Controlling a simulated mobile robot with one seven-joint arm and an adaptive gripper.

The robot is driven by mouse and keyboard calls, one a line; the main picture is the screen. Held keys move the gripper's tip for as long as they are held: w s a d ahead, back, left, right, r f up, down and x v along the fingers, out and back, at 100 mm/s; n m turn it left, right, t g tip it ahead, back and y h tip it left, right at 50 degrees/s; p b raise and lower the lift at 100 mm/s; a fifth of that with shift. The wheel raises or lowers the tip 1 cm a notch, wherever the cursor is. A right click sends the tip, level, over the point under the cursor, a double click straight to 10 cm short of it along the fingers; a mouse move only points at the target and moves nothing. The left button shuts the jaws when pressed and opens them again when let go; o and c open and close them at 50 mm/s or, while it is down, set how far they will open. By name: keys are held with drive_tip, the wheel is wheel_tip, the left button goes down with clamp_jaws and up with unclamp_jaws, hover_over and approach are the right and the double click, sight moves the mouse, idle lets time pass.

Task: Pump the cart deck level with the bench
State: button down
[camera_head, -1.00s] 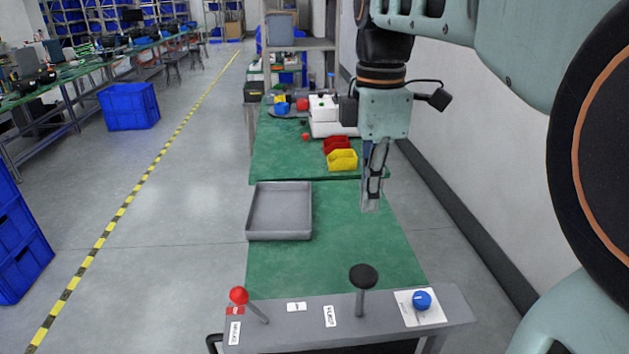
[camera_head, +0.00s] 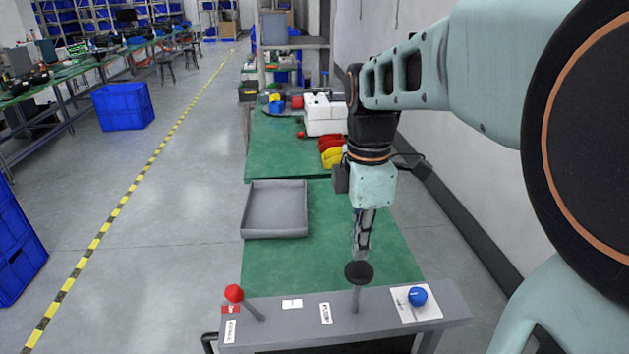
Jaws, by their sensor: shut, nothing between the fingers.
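The cart deck (camera_head: 312,216) is green and carries a grey panel (camera_head: 280,325) along its near edge. A black round knob on a grey post, the pump handle (camera_head: 359,273), stands upright on the panel. A red-knobbed lever (camera_head: 234,293) leans at the panel's left and a blue dial (camera_head: 417,296) sits on a white plate at its right. The green bench (camera_head: 270,152) lies beyond the deck. My gripper (camera_head: 361,254) is shut and empty, pointing down just behind the black knob in the picture. The knob hides its fingertips; I cannot tell whether they touch.
A grey tray (camera_head: 274,231) sits at the deck's far left. Red and yellow bins (camera_head: 331,155) and white boxes (camera_head: 325,115) stand on the bench. A white wall is on the right. Open floor with a striped line (camera_head: 124,200) lies to the left.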

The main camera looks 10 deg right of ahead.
sight(356, 268)
drive_tip(key=shift+f, duration=1.4)
wheel_tip(356, 268, down, 7)
drive_tip(key=b, duration=0.4)
drive_tip(key=shift+r, duration=0.2)
drive_tip(key=shift+a+r+p, duration=0.1)
drive_tip(key=shift+r+p, duration=0.4)
wheel_tip(356, 268, up, 13)
drive_tip(key=p, duration=0.3)
